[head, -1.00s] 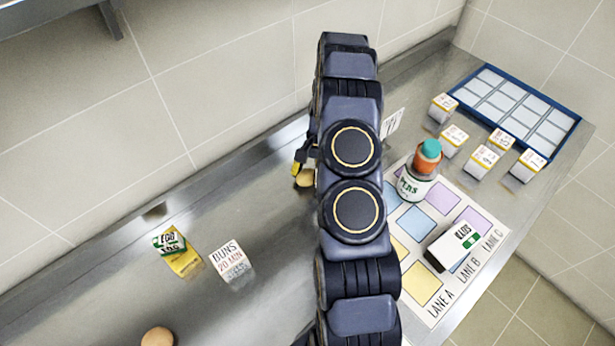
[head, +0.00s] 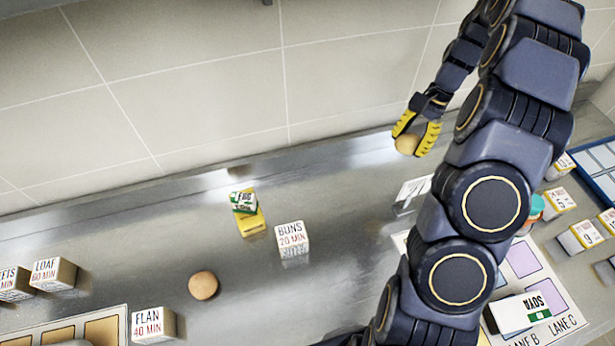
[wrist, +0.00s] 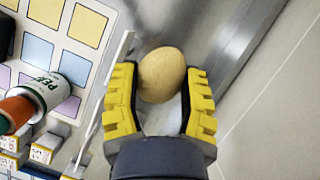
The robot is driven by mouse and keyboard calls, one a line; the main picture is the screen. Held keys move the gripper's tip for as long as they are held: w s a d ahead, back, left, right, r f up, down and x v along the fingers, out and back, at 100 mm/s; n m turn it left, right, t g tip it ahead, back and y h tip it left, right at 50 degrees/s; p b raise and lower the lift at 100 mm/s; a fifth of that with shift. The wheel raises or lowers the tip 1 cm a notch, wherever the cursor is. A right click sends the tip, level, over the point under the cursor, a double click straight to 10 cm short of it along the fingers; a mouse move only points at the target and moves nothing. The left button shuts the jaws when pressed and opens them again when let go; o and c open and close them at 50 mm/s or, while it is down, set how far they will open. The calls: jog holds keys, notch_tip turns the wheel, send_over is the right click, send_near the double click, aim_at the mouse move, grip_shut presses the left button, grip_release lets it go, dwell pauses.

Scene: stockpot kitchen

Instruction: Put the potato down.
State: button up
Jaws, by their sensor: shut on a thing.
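The potato (head: 407,145) is a small tan, rounded lump at the back of the steel counter, near the wall. It also shows in the wrist view (wrist: 162,75). My gripper (head: 416,137) has yellow padded fingers and is shut on the potato, one finger on each side. In the wrist view my gripper (wrist: 161,98) has the potato between its fingertips. I cannot tell whether the potato touches the counter.
A white card (head: 412,192) stands just in front of my gripper. A buns block (head: 292,237), an egg box on a yellow block (head: 250,222) and a round brown item (head: 203,285) stand left. Counter between is clear.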

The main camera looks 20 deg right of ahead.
jog(key=s+a+f+n+g+h, duration=0.15)
jog(key=a+n, duration=0.25)
jog(key=a, duration=0.7)
jog(key=a+f+n+g+h, duration=0.1)
jog(key=a+f+n, duration=0.25)
jog(key=a, duration=0.75)
jog(key=s+a+n+h, duration=0.1)
jog(key=s+a+n, duration=0.35)
jog(key=a, duration=0.35)
jog(key=s+a+n+h, duration=0.2)
jog(key=s+a+n, duration=0.25)
jog(key=a, duration=0.35)
send_over(201, 246)
jog(key=w, duration=0.1)
jog(key=shift+m, duration=0.25)
notch_tip(201, 246, down, 10)
jog(key=shift+r, duration=0.15)
jog(key=shift+f, duration=1.45)
jog(key=o, duration=0.6)
jog(key=shift+f, duration=0.2)
jog(key=o, duration=0.4)
